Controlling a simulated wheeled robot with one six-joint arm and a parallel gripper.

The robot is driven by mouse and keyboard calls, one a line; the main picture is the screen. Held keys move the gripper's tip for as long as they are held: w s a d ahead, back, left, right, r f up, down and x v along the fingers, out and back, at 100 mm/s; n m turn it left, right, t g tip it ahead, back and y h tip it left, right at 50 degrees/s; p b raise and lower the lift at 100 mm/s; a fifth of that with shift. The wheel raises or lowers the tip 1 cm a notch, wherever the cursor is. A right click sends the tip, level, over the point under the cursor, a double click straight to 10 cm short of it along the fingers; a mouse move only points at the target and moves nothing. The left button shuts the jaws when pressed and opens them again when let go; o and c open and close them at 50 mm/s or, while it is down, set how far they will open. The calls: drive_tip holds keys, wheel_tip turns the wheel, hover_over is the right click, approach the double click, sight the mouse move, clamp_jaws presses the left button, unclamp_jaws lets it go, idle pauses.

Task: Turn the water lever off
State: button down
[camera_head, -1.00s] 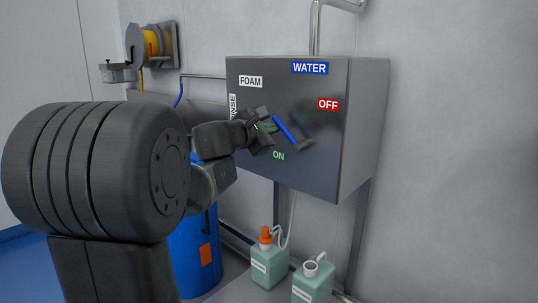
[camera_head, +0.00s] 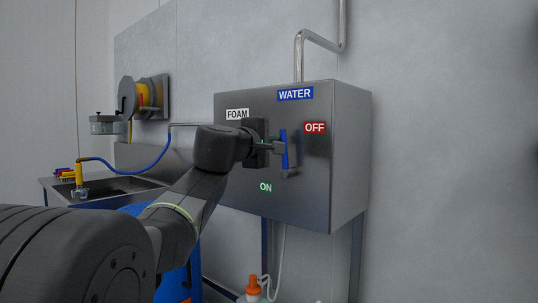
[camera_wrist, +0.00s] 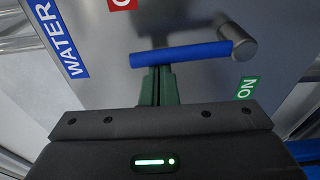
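The water lever has a blue handle (camera_head: 284,148) on a grey pivot on the front of a steel box. In the head view it points nearly straight up from its pivot. The red OFF label (camera_head: 315,127) is to its right, the green ON label (camera_head: 265,187) lower left. My gripper (camera_head: 277,146) is at the handle's left side. In the wrist view the handle (camera_wrist: 185,54) lies across the tips of my green fingers (camera_wrist: 157,70). The fingers are together and appear to touch its side, not grip around it.
The steel box (camera_head: 345,150) carries WATER (camera_head: 295,93) and FOAM (camera_head: 237,114) labels; a pipe (camera_head: 300,55) rises from its top. A sink (camera_head: 110,188) and a hose reel (camera_head: 147,97) are at left. An orange-capped bottle (camera_head: 253,288) stands below. The wall at right is clear.

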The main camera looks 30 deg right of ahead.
drive_tip(key=shift+s+d+m, duration=0.1)
drive_tip(key=shift+s+m, duration=0.15)
drive_tip(key=shift+m, duration=0.15)
idle(0.3)
drive_tip(key=v, duration=1.4)
drive_tip(key=shift+w+d, duration=0.1)
drive_tip(key=shift+d, duration=0.05)
drive_tip(key=x, duration=1.3)
drive_tip(key=shift+d, duration=0.35)
drive_tip(key=shift+w, duration=0.1)
